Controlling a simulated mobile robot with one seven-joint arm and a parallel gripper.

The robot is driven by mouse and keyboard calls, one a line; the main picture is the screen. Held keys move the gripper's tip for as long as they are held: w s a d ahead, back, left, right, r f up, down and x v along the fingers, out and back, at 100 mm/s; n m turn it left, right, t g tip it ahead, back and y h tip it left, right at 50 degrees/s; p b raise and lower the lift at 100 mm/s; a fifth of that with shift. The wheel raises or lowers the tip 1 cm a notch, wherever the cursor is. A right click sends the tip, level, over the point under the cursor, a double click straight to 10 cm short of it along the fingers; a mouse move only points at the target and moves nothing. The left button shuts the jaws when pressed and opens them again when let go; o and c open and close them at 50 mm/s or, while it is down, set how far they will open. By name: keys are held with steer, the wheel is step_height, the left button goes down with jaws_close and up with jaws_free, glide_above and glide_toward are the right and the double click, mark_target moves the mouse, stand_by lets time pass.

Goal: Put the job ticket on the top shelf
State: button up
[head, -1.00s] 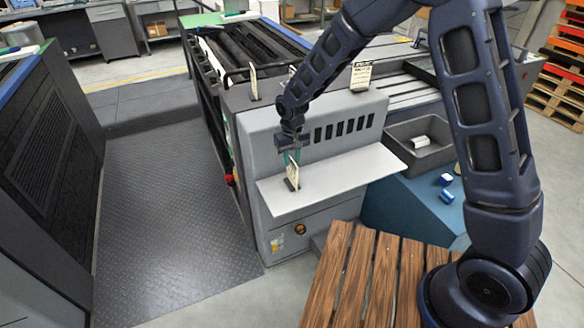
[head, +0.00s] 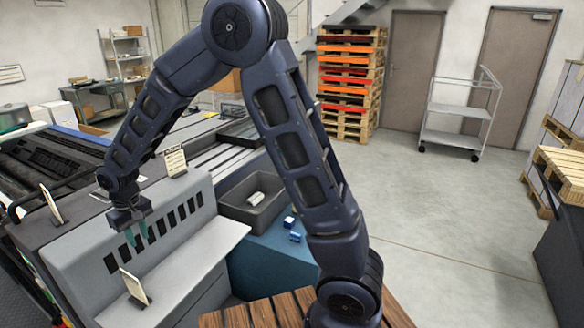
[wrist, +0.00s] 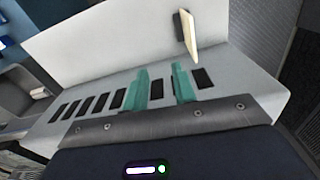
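Three cream cards, each in a small dark holder, show in the head view. One card (head: 133,286) stands tilted on the pale ledge (head: 190,268) at the machine's front; one (head: 52,204) is on the machine top at left, and a printed one (head: 176,162) is farther back. I cannot tell which is the job ticket. My gripper (head: 137,236) is open and empty, with teal fingers, above and apart from the ledge card. In the wrist view, the fingers (wrist: 161,72) have a clear gap and the card (wrist: 188,36) lies beyond them.
A grey trolley with shelves (head: 458,138) stands at back right, near pallets (head: 349,85). A grey bin (head: 225,214) holding a white item and two small blue boxes (head: 290,222) sit right of the ledge. Wooden slats (head: 262,316) are in front. The floor at right is open.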

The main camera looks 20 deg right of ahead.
steer(key=w+d+r+m+t, duration=0.1)
steer(key=d+r, duration=0.4)
steer(key=d, duration=0.4)
steer(key=w+d+r+m, duration=0.1)
steer(key=w+d+r, duration=0.1)
steer(key=d+r, duration=0.5)
steer(key=w+d+r+m+t, duration=0.15)
steer(key=d+r, duration=0.25)
steer(key=d, duration=0.7)
steer(key=s+d+r+m+t, duration=0.1)
steer(key=s+d+r+m, duration=0.1)
steer(key=s+d, duration=0.5)
steer(key=s+d+r+m+t, duration=0.1)
steer(key=s+d+r+m, duration=0.1)
steer(key=s+d, duration=0.6)
steer(key=d, duration=0.7)
steer(key=shift+s+d+r+m, duration=0.15)
steer(key=shift+s+d+m, duration=0.1)
steer(key=shift+d+m, duration=0.1)
